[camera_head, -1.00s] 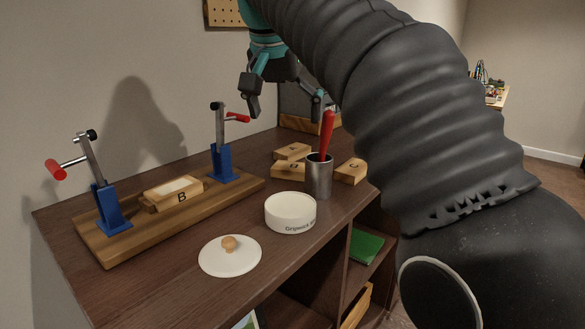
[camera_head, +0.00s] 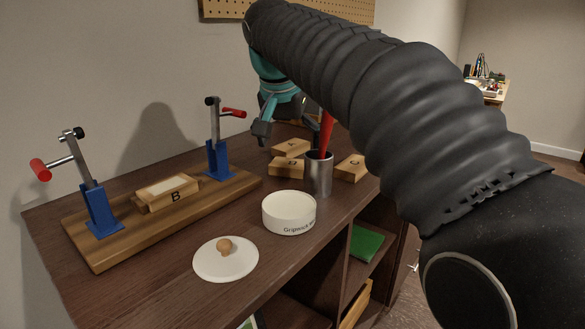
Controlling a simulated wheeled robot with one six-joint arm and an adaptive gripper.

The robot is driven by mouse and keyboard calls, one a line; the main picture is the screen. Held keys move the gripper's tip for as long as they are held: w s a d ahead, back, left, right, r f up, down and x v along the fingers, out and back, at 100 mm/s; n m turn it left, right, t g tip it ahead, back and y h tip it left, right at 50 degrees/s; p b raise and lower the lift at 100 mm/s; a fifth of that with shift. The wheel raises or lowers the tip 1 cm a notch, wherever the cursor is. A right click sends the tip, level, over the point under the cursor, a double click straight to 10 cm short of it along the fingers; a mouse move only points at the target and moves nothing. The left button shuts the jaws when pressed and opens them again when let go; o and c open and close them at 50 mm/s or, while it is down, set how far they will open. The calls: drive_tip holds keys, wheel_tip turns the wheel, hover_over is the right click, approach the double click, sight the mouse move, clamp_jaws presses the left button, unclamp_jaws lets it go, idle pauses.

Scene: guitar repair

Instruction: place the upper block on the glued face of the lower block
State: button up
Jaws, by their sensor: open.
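The lower block (camera_head: 168,192), marked B, lies on the wooden clamping board between two blue clamps. Its top carries a pale patch that looks like the glued face. Several other wooden blocks lie at the back right of the bench: block A (camera_head: 291,147), block D (camera_head: 285,167) and block C (camera_head: 351,168). Which of them is the upper block I cannot tell. My gripper (camera_head: 285,127) is open just above and behind block A, with one finger at its left. The other finger is largely hidden by the red handle and my arm. No block shows in it.
The left clamp (camera_head: 98,208) and right clamp (camera_head: 218,158) stand on the board (camera_head: 120,243) with raised levers. A metal cup (camera_head: 319,176) with a red-handled tool (camera_head: 327,133) stands close to the blocks. A white pot (camera_head: 289,212) and its lid (camera_head: 226,262) lie in front.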

sight(292, 163)
drive_tip(key=x, duration=0.5)
drive_tip(key=c, duration=0.9)
drive_tip(key=shift+r, duration=0.1)
